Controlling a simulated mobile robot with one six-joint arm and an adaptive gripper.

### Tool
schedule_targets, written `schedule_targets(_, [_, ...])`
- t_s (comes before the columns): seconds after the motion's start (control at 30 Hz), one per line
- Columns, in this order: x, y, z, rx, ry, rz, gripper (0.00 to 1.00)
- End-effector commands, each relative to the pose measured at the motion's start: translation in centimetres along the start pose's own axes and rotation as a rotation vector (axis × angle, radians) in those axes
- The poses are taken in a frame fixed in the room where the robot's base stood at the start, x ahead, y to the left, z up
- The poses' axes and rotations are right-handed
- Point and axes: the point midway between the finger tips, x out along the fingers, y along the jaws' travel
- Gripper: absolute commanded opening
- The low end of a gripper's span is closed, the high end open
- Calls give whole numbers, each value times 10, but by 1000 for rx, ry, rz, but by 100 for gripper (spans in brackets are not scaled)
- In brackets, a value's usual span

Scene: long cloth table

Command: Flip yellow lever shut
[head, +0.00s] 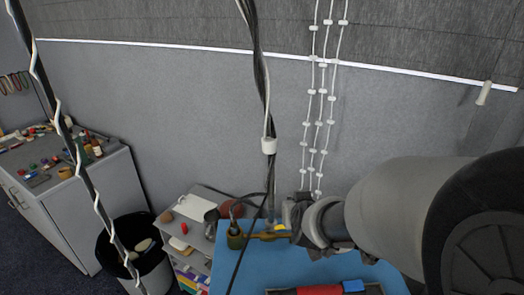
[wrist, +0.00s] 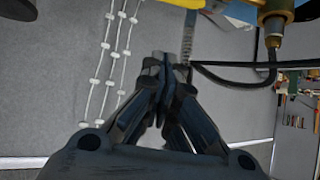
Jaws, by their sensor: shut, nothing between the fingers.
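A brass valve fitting (head: 236,238) stands at the far left corner of the blue table top (head: 310,272), with a brass pipe running right from it. A small yellow part (head: 281,227), apparently the lever, shows at the pipe's right end, partly hidden by my gripper. In the wrist view a yellow piece (wrist: 186,3) is cut off by the top edge, left of the brass fitting (wrist: 275,14). My gripper (wrist: 165,68) is shut and empty, with its fingertips apart from the yellow piece in that view. In the head view my gripper (head: 296,214) is beside the yellow part.
A dark cable (head: 262,110) hangs behind the fitting. White beaded cords (head: 322,100) hang on the grey wall. A shelf unit (head: 190,235) stands left of the table.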

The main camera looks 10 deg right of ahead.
Motion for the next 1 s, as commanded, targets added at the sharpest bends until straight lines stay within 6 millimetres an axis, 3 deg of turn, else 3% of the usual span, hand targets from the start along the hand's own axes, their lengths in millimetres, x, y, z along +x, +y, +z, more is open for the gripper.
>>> schedule_targets(0.37, [7, 0, 1, 1, -1, 0, 0])
schedule_targets(0.87, [104, 0, 3, 1, -3, 0, 0])
schedule_targets(1.0, [93, -1, 24, 0, -2, -2, 0])
